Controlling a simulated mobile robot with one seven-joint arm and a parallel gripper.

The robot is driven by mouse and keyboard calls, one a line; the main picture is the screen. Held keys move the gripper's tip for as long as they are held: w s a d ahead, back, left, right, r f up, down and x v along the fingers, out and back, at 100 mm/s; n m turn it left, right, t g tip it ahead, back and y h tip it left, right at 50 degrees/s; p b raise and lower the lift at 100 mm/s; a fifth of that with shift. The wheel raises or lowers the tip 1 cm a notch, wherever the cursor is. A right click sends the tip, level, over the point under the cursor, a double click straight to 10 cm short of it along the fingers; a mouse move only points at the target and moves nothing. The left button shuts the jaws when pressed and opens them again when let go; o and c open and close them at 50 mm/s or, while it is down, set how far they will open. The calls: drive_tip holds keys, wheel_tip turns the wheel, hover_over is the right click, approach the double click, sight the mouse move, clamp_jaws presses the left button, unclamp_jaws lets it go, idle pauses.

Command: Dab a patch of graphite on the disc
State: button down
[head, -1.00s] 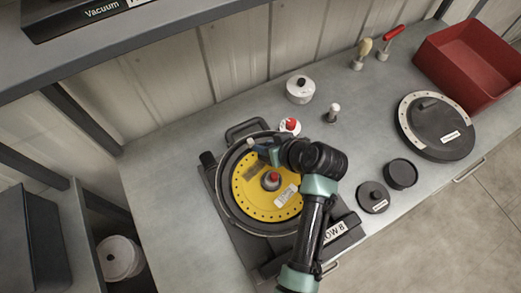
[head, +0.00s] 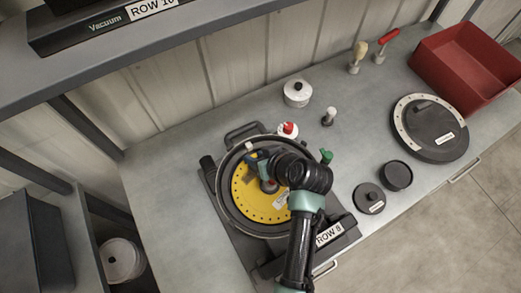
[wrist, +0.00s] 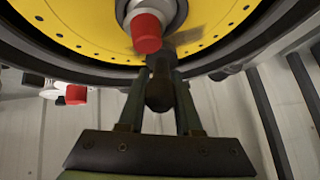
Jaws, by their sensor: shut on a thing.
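The yellow disc (head: 246,207) sits inside the round dark housing of the seed meter (head: 223,212), with a ring of small holes near its rim and a red-tipped hub at its middle. The disc (wrist: 75,22) and red hub tip (wrist: 147,34) also show in the wrist view. My gripper (head: 264,164) is over the far part of the disc. In the wrist view, my gripper (wrist: 160,85) is shut on a dark, round-ended tool (wrist: 159,95). Whether the tool touches the disc is unclear. A greyish patch (wrist: 193,38) shows on the disc; I cannot tell smudge from shadow.
An open black pot (head: 397,174) and a labelled black lid (head: 369,199) stand right of the meter. A large dark round cover (head: 432,132), a red bin (head: 467,70), a white pot (head: 297,92), a red-topped white pot (head: 288,130) and a brush (head: 358,56) share the bench.

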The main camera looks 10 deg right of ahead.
drive_tip(key=shift+s+a+p, duration=0.35)
drive_tip(key=shift+s+a, duration=0.2)
drive_tip(key=shift+a, duration=0.25)
drive_tip(key=shift+s+a+p, duration=0.4)
drive_tip(key=shift+s+a, duration=0.2)
drive_tip(key=shift+a, duration=0.2)
drive_tip(key=shift+s+a+p, duration=0.35)
drive_tip(key=shift+s+a, duration=0.2)
drive_tip(key=shift+a, duration=0.25)
drive_tip(key=shift+f, duration=0.1)
wheel_tip(320, 180, up, 6)
drive_tip(key=p, duration=0.5)
drive_tip(key=shift+p, duration=0.3)
wheel_tip(320, 180, up, 3)
drive_tip(key=p, duration=0.2)
drive_tip(key=shift+p, duration=0.35)
drive_tip(key=shift+f, duration=0.1)
drive_tip(key=f+b, duration=0.4)
drive_tip(key=w+f+b, duration=0.1)
drive_tip(key=f+b, duration=0.1)
drive_tip(key=f, duration=0.1)
drive_tip(key=shift+a, duration=0.3)
